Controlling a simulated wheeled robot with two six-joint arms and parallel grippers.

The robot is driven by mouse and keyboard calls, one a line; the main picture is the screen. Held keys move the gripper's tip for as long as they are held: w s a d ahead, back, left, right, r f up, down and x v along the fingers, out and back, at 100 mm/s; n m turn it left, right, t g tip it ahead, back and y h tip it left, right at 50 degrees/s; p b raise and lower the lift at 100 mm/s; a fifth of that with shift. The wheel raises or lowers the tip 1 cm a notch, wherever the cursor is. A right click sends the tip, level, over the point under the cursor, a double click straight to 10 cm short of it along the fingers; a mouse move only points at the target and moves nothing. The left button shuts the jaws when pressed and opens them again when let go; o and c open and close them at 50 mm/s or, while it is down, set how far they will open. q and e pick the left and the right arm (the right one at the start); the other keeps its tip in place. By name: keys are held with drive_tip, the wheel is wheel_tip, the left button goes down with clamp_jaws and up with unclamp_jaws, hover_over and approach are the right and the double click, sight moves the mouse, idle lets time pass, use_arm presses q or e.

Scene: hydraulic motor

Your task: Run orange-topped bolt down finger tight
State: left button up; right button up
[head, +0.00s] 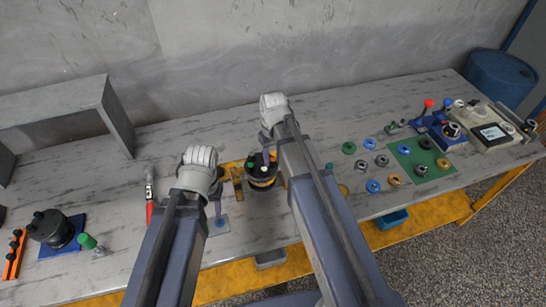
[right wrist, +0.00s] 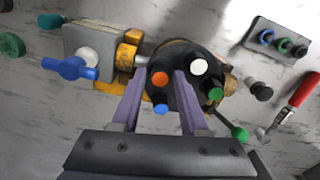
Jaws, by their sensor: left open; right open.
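The motor (head: 262,180) is a dark round body with a yellow band, held in a yellow fixture on the table. In the right wrist view its black top face carries bolts with orange, white, green and blue tops. The orange-topped bolt (right wrist: 160,79) stands on the side of the face nearer the vise. My right gripper (right wrist: 158,84) is open, with one purple finger on each side of the orange top; I cannot tell whether they touch it. In the head view my right gripper (head: 267,150) is over the motor. My left gripper (head: 217,207) is open and empty, left of the motor.
A vise with a blue handle (right wrist: 70,68) stands beside the motor. A red-handled tool (head: 150,200) lies left of my left arm. A second dark motor (head: 50,228) stands on a blue plate at far left. Rings and a green mat (head: 436,176) lie to the right.

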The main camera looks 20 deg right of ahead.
drive_tip(key=shift+f+b, duration=0.55)
drive_tip(key=shift+f, duration=0.05)
drive_tip(key=shift+r+p, duration=0.25)
drive_tip(key=shift+p, duration=0.05)
drive_tip(key=shift+c, duration=0.4)
clamp_jaws()
drive_tip(key=m, duration=0.4)
idle(0.3)
drive_tip(key=shift+m, duration=2.1)
